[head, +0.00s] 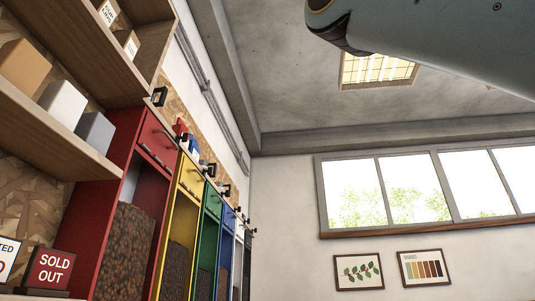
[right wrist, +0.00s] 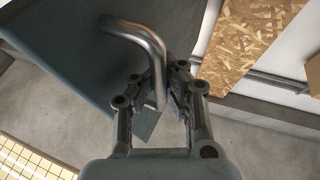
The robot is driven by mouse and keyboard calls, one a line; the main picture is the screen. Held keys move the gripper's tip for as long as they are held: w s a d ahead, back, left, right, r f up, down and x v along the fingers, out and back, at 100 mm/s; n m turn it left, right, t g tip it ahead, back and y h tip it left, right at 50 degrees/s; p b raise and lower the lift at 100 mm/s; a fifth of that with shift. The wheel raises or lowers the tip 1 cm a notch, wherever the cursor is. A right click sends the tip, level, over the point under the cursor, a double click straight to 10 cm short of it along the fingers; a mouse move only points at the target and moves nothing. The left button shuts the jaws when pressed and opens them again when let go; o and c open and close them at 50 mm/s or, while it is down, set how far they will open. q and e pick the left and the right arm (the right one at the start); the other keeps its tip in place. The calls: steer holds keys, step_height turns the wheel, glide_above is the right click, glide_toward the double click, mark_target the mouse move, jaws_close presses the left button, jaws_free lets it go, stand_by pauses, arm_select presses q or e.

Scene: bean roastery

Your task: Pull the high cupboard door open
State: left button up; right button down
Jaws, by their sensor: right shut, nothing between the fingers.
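In the right wrist view a grey-blue panel, which looks like the cupboard door (right wrist: 60,60), fills the upper left and is tilted in the picture. A bent metal bar handle (right wrist: 135,30) stands out from it. My right gripper (right wrist: 168,92) is at the handle, and the handle's lower end overlaps the space between the fingers. The gripper is shut with nothing gripped. Whether a finger touches the bar I cannot tell. The head view does not show the door, the handle or either gripper clearly. My left gripper is out of view.
In the head view, wooden shelves (head: 45,115) with boxes are at the left, beside coloured bean bins (head: 97,215). A window (head: 410,190) is in the far wall. Chipboard (right wrist: 250,35) and a wall pipe (right wrist: 275,80) lie right of my right gripper.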

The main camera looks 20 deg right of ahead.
steer(key=c, duration=1.4)
jaws_free()
steer(key=shift+s+d, duration=0.25)
steer(key=shift+d, duration=0.2)
steer(key=shift+w+a, duration=0.1)
steer(key=shift+a, duration=0.1)
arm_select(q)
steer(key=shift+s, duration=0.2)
arm_select(e)
steer(key=v, duration=0.7)
steer(key=shift+d+f, duration=0.1)
steer(key=shift+f, duration=0.05)
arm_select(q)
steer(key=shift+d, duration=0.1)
